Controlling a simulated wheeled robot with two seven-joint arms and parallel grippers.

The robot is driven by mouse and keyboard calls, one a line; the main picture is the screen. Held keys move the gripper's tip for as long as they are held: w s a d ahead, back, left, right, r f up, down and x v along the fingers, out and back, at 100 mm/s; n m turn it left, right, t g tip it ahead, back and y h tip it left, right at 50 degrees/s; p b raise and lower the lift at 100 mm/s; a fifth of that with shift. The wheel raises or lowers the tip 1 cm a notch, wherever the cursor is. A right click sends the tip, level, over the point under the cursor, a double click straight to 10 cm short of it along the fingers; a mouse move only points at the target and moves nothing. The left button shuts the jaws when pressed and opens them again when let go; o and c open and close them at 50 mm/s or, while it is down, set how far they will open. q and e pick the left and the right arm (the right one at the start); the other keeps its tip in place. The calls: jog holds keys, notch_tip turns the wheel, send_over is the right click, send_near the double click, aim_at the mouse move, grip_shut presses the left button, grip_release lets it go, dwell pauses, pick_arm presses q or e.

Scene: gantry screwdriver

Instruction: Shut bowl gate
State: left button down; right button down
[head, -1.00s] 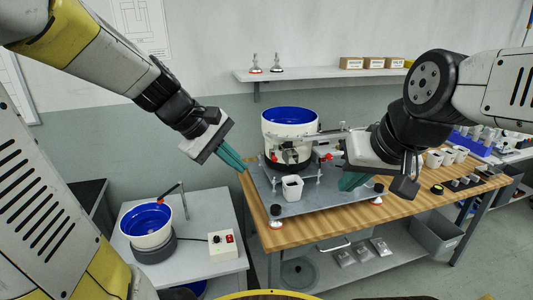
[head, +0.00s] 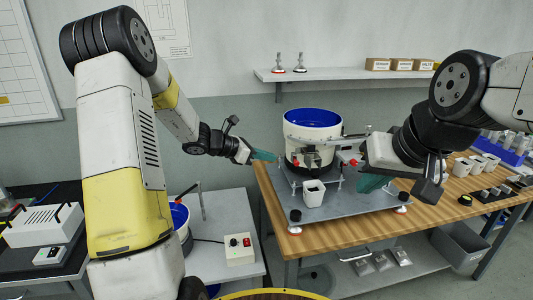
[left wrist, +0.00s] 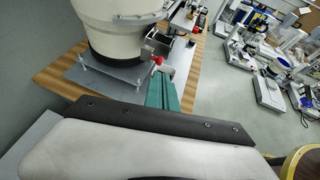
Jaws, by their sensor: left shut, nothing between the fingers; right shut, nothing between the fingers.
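The bowl feeder (head: 308,136), a white drum with a blue inside, stands on a grey plate (head: 350,205) on the wooden table. A small red part (head: 296,163) shows low on its front, and a red knob (head: 353,162) sits to its right. I cannot tell which belongs to the gate or how the gate stands. My left gripper (head: 276,157) is shut and empty, with its teal fingers at the drum's left side. In the left wrist view its fingers (left wrist: 162,90) point towards a red knob (left wrist: 158,60); contact is unclear. My right gripper (head: 370,184) is shut and empty, right of the drum.
A white square cup (head: 313,193) stands on the plate in front of the drum. A second blue bowl (head: 180,216) is partly hidden behind my left arm, near a control box (head: 239,248). White cups (head: 463,166) stand at the table's right. A shelf (head: 335,77) hangs behind.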

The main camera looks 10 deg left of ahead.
aim_at(295, 163)
pick_arm(q)
jog(key=x, duration=0.8)
jog(key=shift+w+d+f, duration=0.2)
jog(key=shift+d, duration=0.05)
jog(key=d, duration=0.2)
jog(key=w+d, duration=0.1)
jog(key=d, duration=0.1)
jog(key=shift+w+d+r, duration=0.1)
jog(key=shift+d, duration=0.15)
